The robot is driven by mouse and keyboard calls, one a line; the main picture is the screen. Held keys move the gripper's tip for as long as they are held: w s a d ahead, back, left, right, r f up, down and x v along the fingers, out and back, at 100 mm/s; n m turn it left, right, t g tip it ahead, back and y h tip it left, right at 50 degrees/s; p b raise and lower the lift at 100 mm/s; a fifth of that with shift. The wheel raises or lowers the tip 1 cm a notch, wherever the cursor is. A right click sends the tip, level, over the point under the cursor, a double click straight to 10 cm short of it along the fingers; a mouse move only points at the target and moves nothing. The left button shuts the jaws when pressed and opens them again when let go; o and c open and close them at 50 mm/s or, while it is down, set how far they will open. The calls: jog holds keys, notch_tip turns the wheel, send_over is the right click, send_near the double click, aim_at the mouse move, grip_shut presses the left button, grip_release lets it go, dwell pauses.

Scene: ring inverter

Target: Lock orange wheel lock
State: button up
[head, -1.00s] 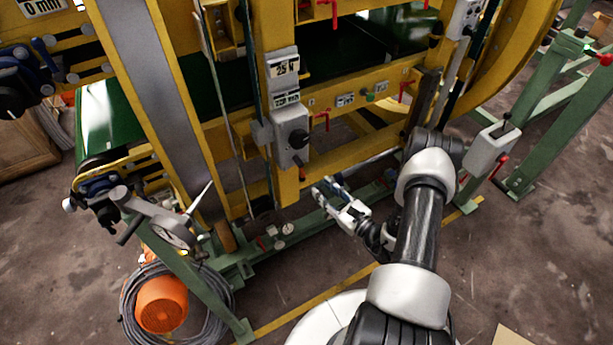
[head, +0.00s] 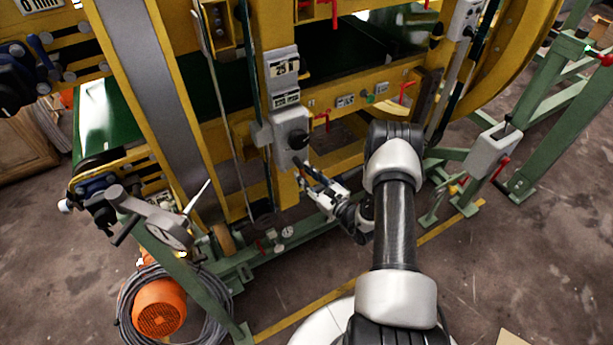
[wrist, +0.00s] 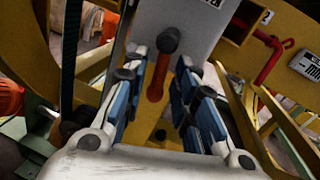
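A grey control box (head: 289,130) with a black knob hangs on the yellow post. A small orange-red lever (wrist: 157,78) sticks out below the box; I take it for the orange wheel lock. In the wrist view its dark round end points up. My gripper (head: 308,180) is just below and right of the box. In the wrist view my gripper (wrist: 163,68) has its blue-padded fingers apart, with the lever showing between them. I cannot tell whether either finger touches it. In the head view the lever is mostly hidden near the fingertips.
A red handle (wrist: 268,55) is right of the box in the wrist view. Yellow frame beams and a green lower rail (head: 305,228) surround the gripper. A hand wheel (head: 172,232) and an orange motor (head: 160,307) are at left. Open floor (head: 500,270) lies at right.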

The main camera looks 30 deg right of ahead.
grip_shut()
jog(key=shift+a+f+m+b, duration=0.1)
jog(key=shift+f+m+b, duration=0.05)
jog(key=shift+m+b, duration=0.2)
jog(key=shift+a+m, duration=0.2)
jog(key=shift+m, duration=0.45)
jog(key=shift+o, duration=1.2)
grip_release()
